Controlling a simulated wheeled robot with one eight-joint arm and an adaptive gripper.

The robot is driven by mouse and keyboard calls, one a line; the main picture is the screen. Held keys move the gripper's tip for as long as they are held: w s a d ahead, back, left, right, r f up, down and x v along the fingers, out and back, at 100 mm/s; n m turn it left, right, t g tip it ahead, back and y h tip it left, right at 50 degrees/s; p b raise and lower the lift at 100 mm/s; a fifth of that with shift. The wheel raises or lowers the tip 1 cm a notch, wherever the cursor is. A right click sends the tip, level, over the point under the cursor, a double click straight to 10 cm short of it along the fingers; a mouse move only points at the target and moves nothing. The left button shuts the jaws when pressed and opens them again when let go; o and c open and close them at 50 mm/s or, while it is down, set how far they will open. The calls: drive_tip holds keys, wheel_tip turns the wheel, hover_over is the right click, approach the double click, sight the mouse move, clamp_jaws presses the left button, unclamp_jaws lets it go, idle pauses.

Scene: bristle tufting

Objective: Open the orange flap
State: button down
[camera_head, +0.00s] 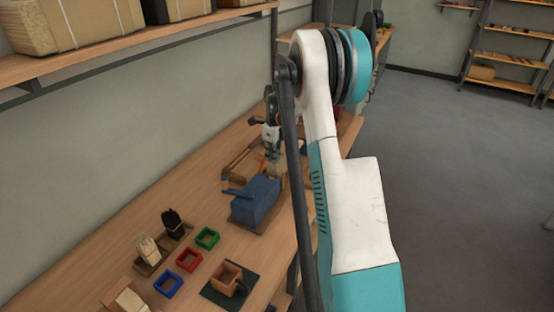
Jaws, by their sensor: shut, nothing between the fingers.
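A blue machine-like box (256,198) stands on a wooden base on the bench, left of my arm. A small orange piece (263,156) shows just behind it, close to my gripper; it may be the flap, but it is too small to tell its shape or whether it is open. My gripper (273,158) points down above the back of the blue box, shut and empty. I cannot tell whether its fingertips touch the orange piece. My arm hides what lies to the right of the box.
The wooden bench (130,258) runs along the wall. Green (207,238), red (189,259) and blue (168,284) trays, a brown box (227,279) on a dark mat and bristle bundles (147,249) stand in front. A shelf (140,38) overhangs at upper left. Grey floor (440,180) is open at right.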

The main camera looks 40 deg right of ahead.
drive_tip(key=shift+w+a+r, duration=0.25)
drive_tip(key=shift+w, duration=0.35)
drive_tip(key=shift+r, duration=0.1)
